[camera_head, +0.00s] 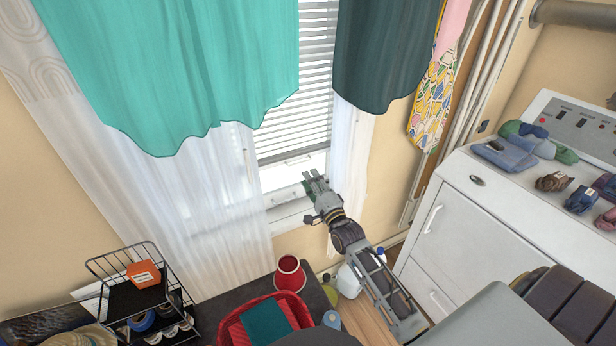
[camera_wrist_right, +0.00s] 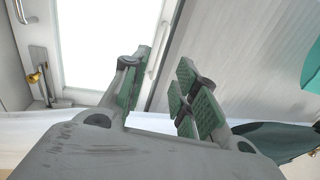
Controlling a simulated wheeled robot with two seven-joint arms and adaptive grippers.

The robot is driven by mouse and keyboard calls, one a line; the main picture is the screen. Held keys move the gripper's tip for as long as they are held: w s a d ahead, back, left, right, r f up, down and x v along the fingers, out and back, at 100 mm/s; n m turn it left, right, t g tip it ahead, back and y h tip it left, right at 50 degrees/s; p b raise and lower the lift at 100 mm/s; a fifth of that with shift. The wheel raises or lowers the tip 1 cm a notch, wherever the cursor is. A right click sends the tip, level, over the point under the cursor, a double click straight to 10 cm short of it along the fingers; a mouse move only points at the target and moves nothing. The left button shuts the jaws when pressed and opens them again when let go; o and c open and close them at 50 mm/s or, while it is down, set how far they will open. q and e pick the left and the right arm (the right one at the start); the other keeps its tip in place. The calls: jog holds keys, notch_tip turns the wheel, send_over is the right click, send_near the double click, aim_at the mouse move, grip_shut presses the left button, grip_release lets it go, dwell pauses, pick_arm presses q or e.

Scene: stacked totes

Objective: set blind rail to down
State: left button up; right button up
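The white slatted blind (camera_head: 296,105) hangs in the window between a teal cloth and a dark green cloth. Its bottom rail (camera_head: 290,157) sits above the sill, with bright glass below it. My right gripper (camera_head: 315,182) is just below and right of the rail, in front of the lower window. In the right wrist view, my right gripper (camera_wrist_right: 160,95) has its green-padded fingers apart, with nothing between them. A pale handle (camera_wrist_right: 157,50) and the blind's slats (camera_wrist_right: 225,45) lie beyond the fingertips. I cannot see contact. My left gripper is not in view.
Sheer white curtains (camera_head: 205,190) flank the window. A white cabinet (camera_head: 470,225) with folded clothes on top stands right of my arm. A wire rack (camera_head: 125,270), a red basket (camera_head: 235,325) and a red pot (camera_head: 290,275) stand below the window.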

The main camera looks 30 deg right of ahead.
jog(key=shift+s+f, duration=0.2)
jog(key=shift+s, duration=0.9)
jog(key=shift+s+f, duration=0.2)
jog(key=shift+s, duration=0.85)
